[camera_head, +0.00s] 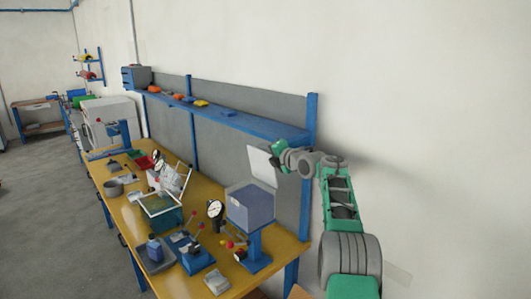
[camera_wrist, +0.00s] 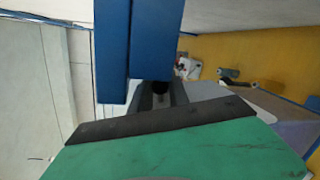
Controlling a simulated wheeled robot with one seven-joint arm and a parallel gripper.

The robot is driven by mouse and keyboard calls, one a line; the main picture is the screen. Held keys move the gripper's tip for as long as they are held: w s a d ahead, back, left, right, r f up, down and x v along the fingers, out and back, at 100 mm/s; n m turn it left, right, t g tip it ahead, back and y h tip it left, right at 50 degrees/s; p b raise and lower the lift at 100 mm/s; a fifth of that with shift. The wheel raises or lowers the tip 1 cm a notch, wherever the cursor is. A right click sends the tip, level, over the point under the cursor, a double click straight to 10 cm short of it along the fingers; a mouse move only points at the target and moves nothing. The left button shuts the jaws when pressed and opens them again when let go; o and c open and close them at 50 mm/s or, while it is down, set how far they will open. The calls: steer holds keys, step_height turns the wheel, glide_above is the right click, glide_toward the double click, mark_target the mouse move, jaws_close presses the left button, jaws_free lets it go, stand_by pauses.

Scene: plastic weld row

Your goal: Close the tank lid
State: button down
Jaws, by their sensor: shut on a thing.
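The tank (camera_head: 163,221) is a dark green open-topped box on the bench, left of centre. A pale, see-through panel (camera_head: 181,178) stands tilted up at its back edge and looks like its raised lid. My gripper (camera_head: 278,156) is up by the blue shelf post, well to the right of the tank and apart from it. It is shut on a pale flat plate (camera_head: 262,166), which hangs at its left. In the wrist view the jaws (camera_wrist: 162,92) are close together beside a blue post (camera_wrist: 155,35), with a pale surface at their right. The fingertips are partly hidden.
The shelf post (camera_head: 309,130) and blue shelf (camera_head: 225,118) are close to my gripper. A blue box-headed machine (camera_head: 250,207) stands below it, with a dial gauge (camera_head: 215,209) and a lever press (camera_head: 190,250) between it and the tank. Bare bench (camera_head: 285,245) shows at the right end.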

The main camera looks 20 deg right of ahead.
stand_by(0.6)
steer(key=b, duration=0.3)
steer(key=shift+s+a+f+n+b, duration=0.15)
steer(key=shift+a+f+n+b, duration=0.2)
steer(key=shift+f+n, duration=0.05)
steer(key=shift+s+a+r+b, duration=0.15)
steer(key=shift+a+b, duration=0.15)
steer(key=shift+b, duration=0.8)
steer(key=shift+r+n, duration=0.2)
steer(key=shift+n, duration=0.1)
steer(key=c, duration=1.3)
jaws_free()
steer(key=shift+o, duration=0.2)
steer(key=b+v, duration=0.4)
steer(key=v, duration=0.4)
steer(key=shift+a+f, duration=0.1)
steer(key=shift+a, duration=0.05)
